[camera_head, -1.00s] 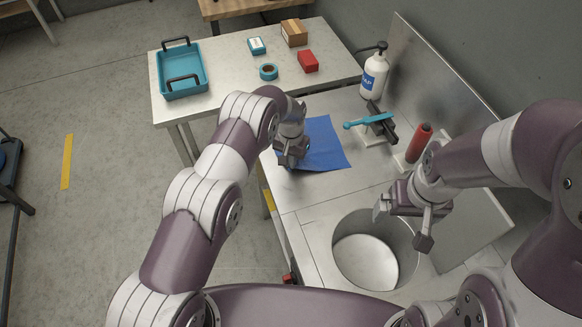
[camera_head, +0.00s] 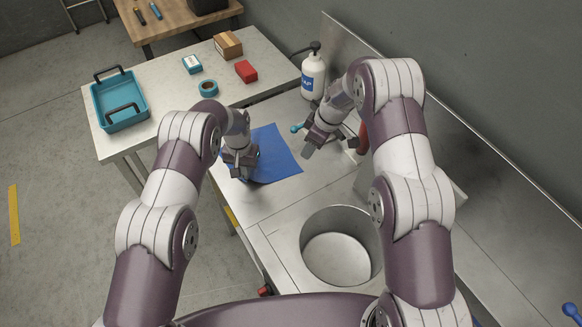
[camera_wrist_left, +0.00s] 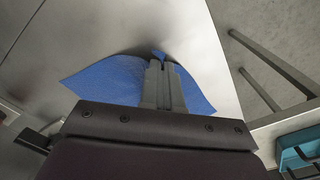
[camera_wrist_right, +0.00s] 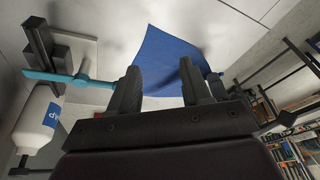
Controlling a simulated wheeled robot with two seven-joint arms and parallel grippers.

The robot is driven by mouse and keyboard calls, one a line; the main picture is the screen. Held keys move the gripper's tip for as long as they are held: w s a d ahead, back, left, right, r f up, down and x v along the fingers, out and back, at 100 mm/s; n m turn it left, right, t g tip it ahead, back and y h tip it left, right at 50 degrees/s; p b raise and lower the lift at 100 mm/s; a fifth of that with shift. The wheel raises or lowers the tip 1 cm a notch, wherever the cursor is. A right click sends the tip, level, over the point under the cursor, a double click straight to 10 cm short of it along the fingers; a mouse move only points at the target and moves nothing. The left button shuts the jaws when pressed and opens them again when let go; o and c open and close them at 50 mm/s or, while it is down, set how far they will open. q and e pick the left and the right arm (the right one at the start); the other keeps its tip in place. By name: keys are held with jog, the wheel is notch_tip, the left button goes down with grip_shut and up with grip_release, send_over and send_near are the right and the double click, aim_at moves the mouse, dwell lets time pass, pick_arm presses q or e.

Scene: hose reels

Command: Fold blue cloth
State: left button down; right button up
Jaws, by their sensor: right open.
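The blue cloth (camera_head: 276,156) lies on the metal counter, and its left part is hidden by my left gripper (camera_head: 240,170) in the head view. In the left wrist view the left fingers (camera_wrist_left: 160,66) are close together, with a bit of the cloth (camera_wrist_left: 105,80) pinched at their tips and the cloth bulging up around them. My right gripper (camera_head: 322,145) is open and empty, above the counter just right of the cloth. In the right wrist view the cloth (camera_wrist_right: 170,52) lies beyond the spread right fingers (camera_wrist_right: 160,78).
A white soap bottle (camera_head: 313,76) and a holder with a teal tool (camera_wrist_right: 62,76) stand close to my right gripper. A red cylinder (camera_head: 363,138) is partly hidden behind my right arm. A round basin opening (camera_head: 340,215) lies nearer me. A side table (camera_head: 160,92) holds a teal tray (camera_head: 122,123).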

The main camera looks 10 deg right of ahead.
aim_at(292, 168)
jog(key=shift+n+y, duration=0.3)
jog(key=shift+n, duration=0.6)
jog(key=x, duration=0.4)
jog(key=w+x, duration=0.1)
jog(key=x, duration=0.4)
jog(key=w+x, duration=0.1)
jog(key=x, duration=0.3)
jog(key=shift+f, duration=0.15)
grip_shut()
jog(key=shift+r, duration=2.55)
